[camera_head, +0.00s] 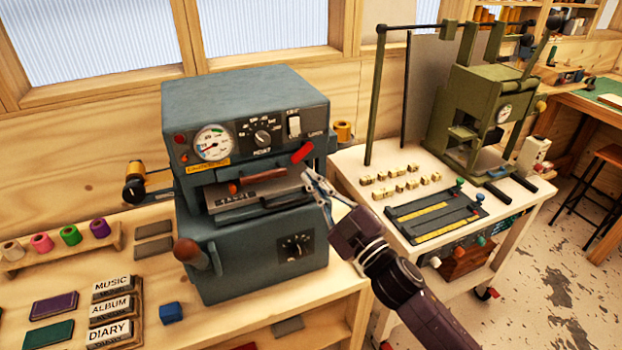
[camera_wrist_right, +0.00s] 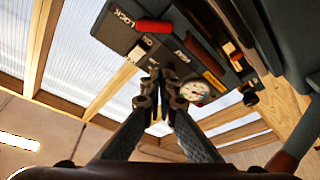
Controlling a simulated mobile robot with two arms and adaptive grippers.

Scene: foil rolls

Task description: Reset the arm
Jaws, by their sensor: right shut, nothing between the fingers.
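My right gripper (camera_head: 312,184) is in front of the right side of the blue-grey foil press (camera_head: 245,100), near its open slot and red lever (camera_head: 303,152). Its fingers are closed together and hold nothing; the right wrist view shows the closed fingertips (camera_wrist_right: 160,82) against the tilted press front. Whether the fingertips touch the press I cannot tell. My right arm comes in from the lower right. My left gripper is not in view.
Foil rolls (camera_head: 70,235) stand on a wooden rack at left. MUSIC, ALBUM and DIARY plates (camera_head: 109,308) and a small blue block (camera_head: 171,312) lie on the bench. A green press (camera_head: 480,110) stands on a white cart (camera_head: 350,165) at right, with yellow type blocks (camera_head: 400,185).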

